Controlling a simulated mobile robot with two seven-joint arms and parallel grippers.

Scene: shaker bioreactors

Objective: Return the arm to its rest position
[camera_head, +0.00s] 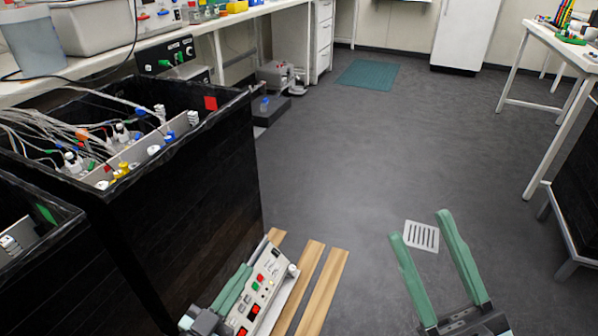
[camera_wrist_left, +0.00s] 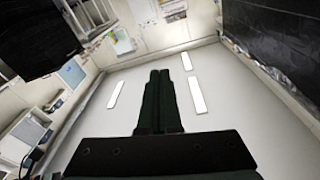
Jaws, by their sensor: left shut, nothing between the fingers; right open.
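My right gripper (camera_head: 418,226) is at the bottom right of the head view, over the grey floor. Its two green fingers are apart and empty.
A black-walled bioreactor box (camera_head: 190,205) with tubes and coloured caps stands close to the left gripper. Wooden slats (camera_head: 322,290) lie beside the panel. A white-legged table (camera_head: 548,150) stands at right. A floor drain (camera_head: 421,236) is near the right gripper. The middle floor is clear.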

